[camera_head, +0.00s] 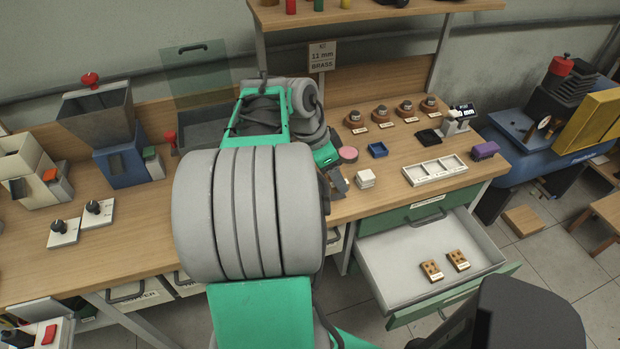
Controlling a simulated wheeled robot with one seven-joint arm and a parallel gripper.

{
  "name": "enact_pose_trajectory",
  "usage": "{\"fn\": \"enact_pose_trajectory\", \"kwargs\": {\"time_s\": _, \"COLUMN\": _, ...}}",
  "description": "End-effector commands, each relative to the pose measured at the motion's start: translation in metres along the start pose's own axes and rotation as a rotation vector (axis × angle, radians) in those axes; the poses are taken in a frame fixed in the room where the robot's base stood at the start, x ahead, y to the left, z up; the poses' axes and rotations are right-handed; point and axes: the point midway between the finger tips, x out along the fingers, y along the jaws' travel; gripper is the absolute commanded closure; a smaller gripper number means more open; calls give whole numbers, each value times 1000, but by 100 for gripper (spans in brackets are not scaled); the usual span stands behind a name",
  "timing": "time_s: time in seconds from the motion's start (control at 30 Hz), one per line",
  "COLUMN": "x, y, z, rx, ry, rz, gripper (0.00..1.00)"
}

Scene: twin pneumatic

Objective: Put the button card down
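Two small tan cards with dark round spots, which look like button cards, lie in the open drawer (392,262): one on the left (431,271) and one on the right (458,260). My gripper (338,186) is at the bench's front edge, left of a small white stack (365,179). My arm hides most of it, so its opening does not show. I cannot make out a card in it. A pink round pad (348,154) shows just above the gripper; I cannot tell whether they touch.
Several brown domes (380,114) stand behind. A sign (322,56) reads "11 mm BRASS". The bench between blue and white trays has bare room.

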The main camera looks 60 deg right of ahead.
Motion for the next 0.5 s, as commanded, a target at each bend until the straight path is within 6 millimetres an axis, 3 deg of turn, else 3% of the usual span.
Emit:
{"fn": "enact_pose_trajectory", "kwargs": {"time_s": 0.1, "x": 7, "y": -33, "z": 17, "rx": -7, "ry": -1, "rz": 2, "gripper": 75}}
{"fn": "enact_pose_trajectory", "kwargs": {"time_s": 0.2, "x": 29, "y": -50, "z": 32, "rx": -7, "ry": -1, "rz": 3, "gripper": 75}}
{"fn": "enact_pose_trajectory", "kwargs": {"time_s": 0.5, "x": 58, "y": -79, "z": 57, "rx": -7, "ry": 0, "rz": -1, "gripper": 75}}
